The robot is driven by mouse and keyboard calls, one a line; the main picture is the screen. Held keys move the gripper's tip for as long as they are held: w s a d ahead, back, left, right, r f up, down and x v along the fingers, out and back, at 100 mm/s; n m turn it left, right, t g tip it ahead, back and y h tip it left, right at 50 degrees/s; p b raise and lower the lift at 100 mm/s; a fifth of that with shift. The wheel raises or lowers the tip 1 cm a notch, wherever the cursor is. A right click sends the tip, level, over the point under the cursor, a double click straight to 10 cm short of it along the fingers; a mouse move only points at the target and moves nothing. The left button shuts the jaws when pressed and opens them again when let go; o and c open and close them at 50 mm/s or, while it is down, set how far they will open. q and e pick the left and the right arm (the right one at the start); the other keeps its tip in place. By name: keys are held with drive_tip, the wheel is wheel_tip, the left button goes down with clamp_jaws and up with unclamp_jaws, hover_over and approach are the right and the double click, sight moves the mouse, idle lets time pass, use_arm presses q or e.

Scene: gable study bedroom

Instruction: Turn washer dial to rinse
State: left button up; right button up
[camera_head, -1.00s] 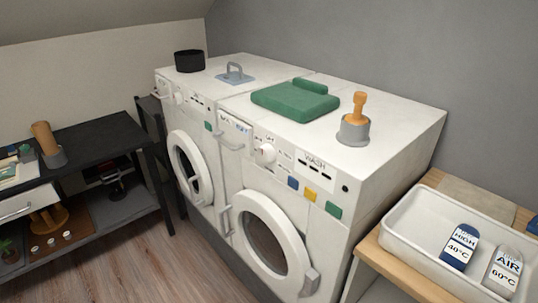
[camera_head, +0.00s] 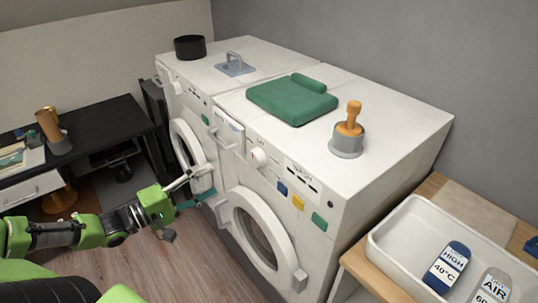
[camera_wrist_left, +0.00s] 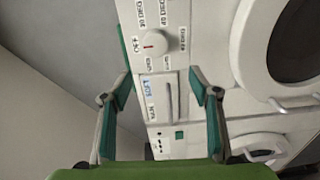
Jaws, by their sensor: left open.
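The washer (camera_head: 375,160) is the nearer white machine, labelled WASH, with a round door at the front. Its white dial (camera_head: 258,157) sits on the upper front panel. In the left wrist view the dial (camera_wrist_left: 155,43) shows a red pointer mark and small labels around it, too small to read surely. My left gripper (camera_head: 198,187) is in front of the machines, left of and below the dial, and apart from it. In the left wrist view its two teal-tipped fingers (camera_wrist_left: 159,80) are spread with nothing between them. My right gripper is not in view.
A second white machine (camera_head: 195,62) stands left of the washer. A green folded cloth (camera_head: 292,98) and a grey cup with an orange handle (camera_head: 348,140) are on top. A white tray (camera_head: 385,240) with labelled tags is at right. A dark shelf table (camera_head: 100,125) is at left.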

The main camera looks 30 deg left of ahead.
use_arm(q)
drive_tip(key=b, duration=0.7)
approach(253, 160)
drive_tip(key=x, duration=0.3)
drive_tip(key=shift+b+x, duration=0.55)
drive_tip(key=shift+x, duration=0.95)
drive_tip(key=shift+b+x, duration=0.3)
drive_tip(key=shift+x, duration=1.05)
drive_tip(key=c, duration=1.1)
